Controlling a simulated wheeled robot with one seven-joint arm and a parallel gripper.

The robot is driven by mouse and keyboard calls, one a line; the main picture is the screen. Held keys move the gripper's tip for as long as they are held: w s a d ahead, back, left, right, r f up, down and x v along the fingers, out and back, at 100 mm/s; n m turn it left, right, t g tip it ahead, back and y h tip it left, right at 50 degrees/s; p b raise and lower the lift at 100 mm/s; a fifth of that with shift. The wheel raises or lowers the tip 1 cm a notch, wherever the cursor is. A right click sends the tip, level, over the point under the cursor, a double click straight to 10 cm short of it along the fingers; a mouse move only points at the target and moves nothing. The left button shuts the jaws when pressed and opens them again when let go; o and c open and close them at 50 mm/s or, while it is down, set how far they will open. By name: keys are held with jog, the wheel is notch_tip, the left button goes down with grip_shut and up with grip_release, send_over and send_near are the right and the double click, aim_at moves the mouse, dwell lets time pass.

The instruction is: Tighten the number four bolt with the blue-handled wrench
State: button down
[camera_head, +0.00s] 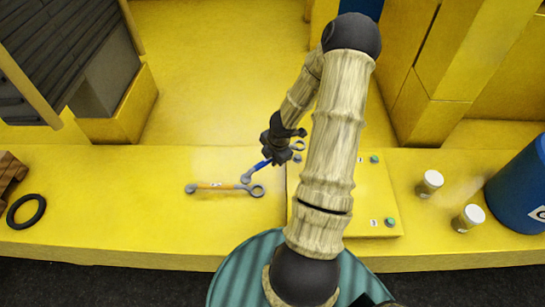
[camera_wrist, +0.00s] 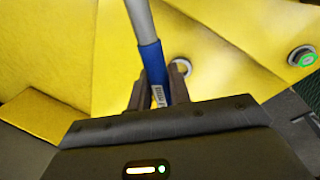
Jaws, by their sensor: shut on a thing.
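The blue-handled wrench (camera_head: 256,167) is held at its handle by my gripper (camera_head: 277,143). One ring end shows at the lower left, near the orange-handled wrench, and the other at the right beside the bolt panel (camera_head: 350,195). In the wrist view, my gripper (camera_wrist: 160,82) is shut on the wrench's blue handle (camera_wrist: 149,62), and its grey shaft runs up out of the picture. The panel carries green-topped bolts (camera_head: 375,159) with small labels; one also shows in the wrist view (camera_wrist: 302,57). My arm hides part of the panel. I cannot read which bolt is number four.
An orange-handled wrench (camera_head: 222,187) lies on the yellow ledge, left of the panel. Two white-capped jars (camera_head: 431,182) and a blue barrel (camera_head: 520,188) stand at the right. A black ring (camera_head: 26,211) lies at the far left.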

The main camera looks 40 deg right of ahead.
jog(key=shift+s+b+x, duration=0.2)
jog(key=shift+b+x, duration=0.55)
jog(key=shift+x, duration=0.05)
jog(key=shift+s+b+x, duration=0.15)
jog(key=shift+b+x, duration=0.55)
jog(key=shift+x, duration=0.1)
jog(key=shift+s+b+x, duration=0.2)
jog(key=shift+b+x, duration=0.55)
jog(key=shift+x, duration=0.1)
jog(key=shift+f, duration=0.1)
jog(key=shift+s+b+x, duration=0.25)
jog(key=shift+b+x, duration=0.8)
jog(key=shift+b, duration=0.35)
jog(key=shift+w+m, duration=0.3)
jog(key=shift+w, duration=0.1)
dwell(0.3)
jog(key=shift+w+m+b, duration=0.35)
jog(key=shift+m, duration=0.05)
